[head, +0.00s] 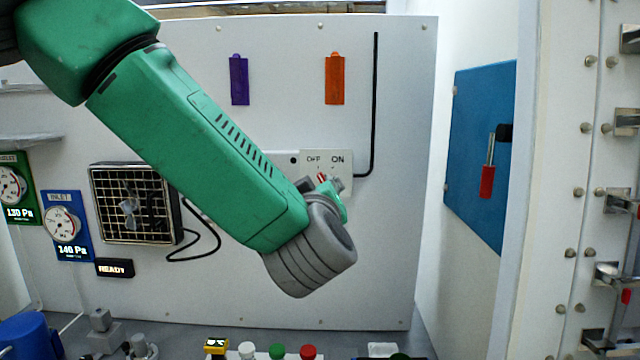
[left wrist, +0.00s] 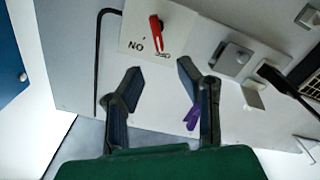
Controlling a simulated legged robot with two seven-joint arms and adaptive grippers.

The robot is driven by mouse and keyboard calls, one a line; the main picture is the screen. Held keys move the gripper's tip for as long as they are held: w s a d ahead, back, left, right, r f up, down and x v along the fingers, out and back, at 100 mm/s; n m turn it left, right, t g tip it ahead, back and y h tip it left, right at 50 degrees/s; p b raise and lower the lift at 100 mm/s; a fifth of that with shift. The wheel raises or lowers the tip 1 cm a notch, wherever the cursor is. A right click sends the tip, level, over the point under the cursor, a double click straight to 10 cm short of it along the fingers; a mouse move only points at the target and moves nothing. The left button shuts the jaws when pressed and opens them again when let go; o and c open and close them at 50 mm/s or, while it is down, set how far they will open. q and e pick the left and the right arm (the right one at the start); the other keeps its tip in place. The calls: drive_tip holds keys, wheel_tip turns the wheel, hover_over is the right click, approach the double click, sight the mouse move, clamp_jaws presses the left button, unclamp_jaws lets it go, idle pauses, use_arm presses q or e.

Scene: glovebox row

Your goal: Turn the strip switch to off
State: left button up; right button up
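The strip switch plate (head: 345,168) is on the white back panel, marked OFF at left and ON at right. Its red lever (head: 322,177) is partly hidden by my left gripper in the head view. In the left wrist view the plate is upside down, and the red lever (left wrist: 157,35) has one end beside the OFF letters. My left gripper (head: 334,186) is in front of the plate, just below the labels. In the left wrist view its two fingers (left wrist: 158,82) are spread apart with nothing between them, and the lever lies beyond the tips. My right gripper is not in view.
A purple tag (head: 239,80) and an orange tag (head: 335,78) hang above. A black cable (head: 374,100) runs from the plate's right side. A fan (head: 135,203) and gauges (head: 62,222) are at left. Several coloured buttons (head: 277,351) stand below. A blue panel (head: 470,150) is right.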

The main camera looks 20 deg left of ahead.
use_arm(q)
drive_tip(key=shift+v, duration=1.2)
drive_tip(key=shift+f, duration=0.1)
